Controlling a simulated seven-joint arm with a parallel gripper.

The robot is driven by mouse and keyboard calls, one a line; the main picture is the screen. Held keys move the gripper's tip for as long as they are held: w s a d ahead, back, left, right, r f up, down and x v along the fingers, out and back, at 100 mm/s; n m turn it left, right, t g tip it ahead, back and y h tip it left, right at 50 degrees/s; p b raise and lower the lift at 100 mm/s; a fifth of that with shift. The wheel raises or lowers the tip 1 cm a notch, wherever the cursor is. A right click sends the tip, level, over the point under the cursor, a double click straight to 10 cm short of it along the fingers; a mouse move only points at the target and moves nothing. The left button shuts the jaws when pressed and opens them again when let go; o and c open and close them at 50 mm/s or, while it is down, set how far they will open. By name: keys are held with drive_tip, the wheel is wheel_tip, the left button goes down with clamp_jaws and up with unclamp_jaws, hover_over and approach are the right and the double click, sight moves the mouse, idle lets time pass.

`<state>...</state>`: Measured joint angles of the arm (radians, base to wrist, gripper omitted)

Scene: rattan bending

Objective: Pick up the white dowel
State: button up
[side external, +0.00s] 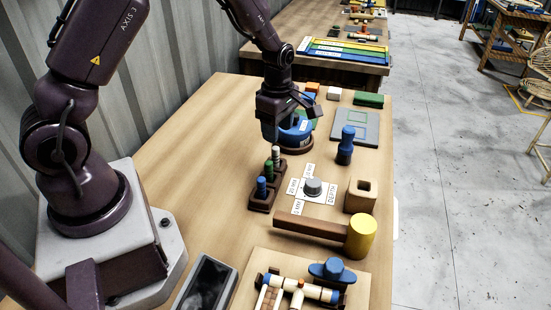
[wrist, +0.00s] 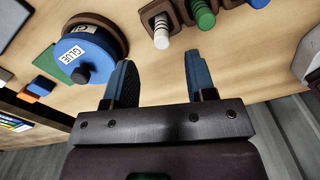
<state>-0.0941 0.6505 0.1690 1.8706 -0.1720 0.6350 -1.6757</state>
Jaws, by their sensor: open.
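The white dowel (side external: 276,155) stands upright in the far hole of a dark brown holder (side external: 262,196), beyond a green dowel (side external: 268,167) and a blue dowel (side external: 261,186). In the wrist view the white dowel (wrist: 161,32) shows dark rings and sits in its socket at the top, ahead of the fingers. My gripper (wrist: 158,75) is open, with nothing between its blue fingers. In the side view my gripper (side external: 284,128) hangs just beyond the holder, above and beside the blue glue pot, apart from the white dowel. The fingers partly hide the pot there.
The blue glue pot (wrist: 88,55) on its round brown base is close to my left finger in the wrist view. The table left of the holder is clear.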

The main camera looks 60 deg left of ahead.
sight(275, 148)
drive_tip(key=f, duration=0.8)
drive_tip(key=shift+s+a, duration=0.2)
drive_tip(key=shift+r, duration=0.1)
clamp_jaws()
